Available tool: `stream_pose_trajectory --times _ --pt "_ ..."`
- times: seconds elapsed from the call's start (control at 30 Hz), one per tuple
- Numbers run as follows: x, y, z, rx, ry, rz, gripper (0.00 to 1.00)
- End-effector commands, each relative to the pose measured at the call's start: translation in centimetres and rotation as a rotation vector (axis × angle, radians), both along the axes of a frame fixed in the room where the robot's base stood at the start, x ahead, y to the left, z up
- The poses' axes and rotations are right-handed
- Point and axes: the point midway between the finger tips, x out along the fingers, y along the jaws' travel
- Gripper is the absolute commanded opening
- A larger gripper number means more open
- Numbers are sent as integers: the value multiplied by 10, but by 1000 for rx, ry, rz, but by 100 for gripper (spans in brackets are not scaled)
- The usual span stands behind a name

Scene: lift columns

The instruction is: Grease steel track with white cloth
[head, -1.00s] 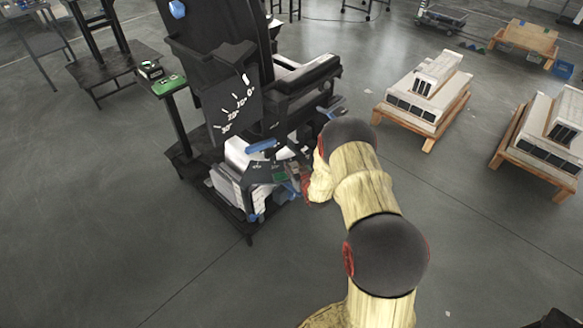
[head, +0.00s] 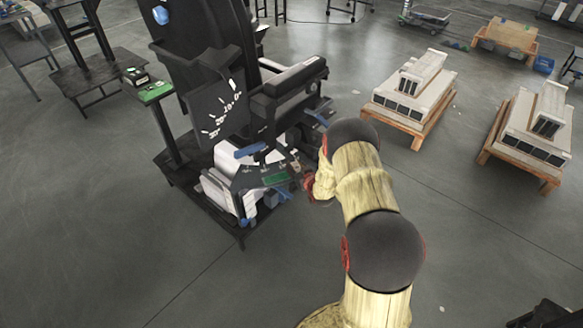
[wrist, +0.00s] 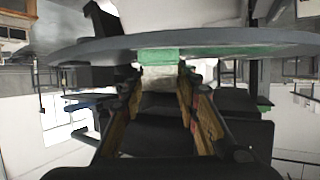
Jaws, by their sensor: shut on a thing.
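My gripper (wrist: 157,88) shows in the wrist view with its two fingers shut on a pale, whitish piece, which looks like the white cloth (wrist: 163,78). A long grey, slightly curved metal band (wrist: 245,40) crosses just beyond the fingertips; I cannot tell whether it is the steel track. A green patch (wrist: 158,54) lies on it, right above the cloth. I cannot tell whether cloth and band touch. In the head view the gripper is small, at the lower right of a black chair-like machine (head: 220,107), and its fingertips are not clear.
A grey plate with a green patch (head: 272,179) and a blue handle (head: 250,150) sit low on the machine. A small stand with a green top (head: 155,92) is at its left. Two wooden pallets with white units (head: 415,95) (head: 535,130) stand right.

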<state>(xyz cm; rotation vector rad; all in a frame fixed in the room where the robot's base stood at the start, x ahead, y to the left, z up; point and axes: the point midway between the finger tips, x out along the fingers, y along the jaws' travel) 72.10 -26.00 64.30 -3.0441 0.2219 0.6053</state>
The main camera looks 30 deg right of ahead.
Motion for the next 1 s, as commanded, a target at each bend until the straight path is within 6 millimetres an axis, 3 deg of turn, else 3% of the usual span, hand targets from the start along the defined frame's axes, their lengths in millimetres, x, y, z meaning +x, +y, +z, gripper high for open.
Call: stream_pose_trajectory --times 0.7,1.0 --pt "-5 -34 0 1 1 -1 11" --pt "-5 -35 0 0 0 0 11"
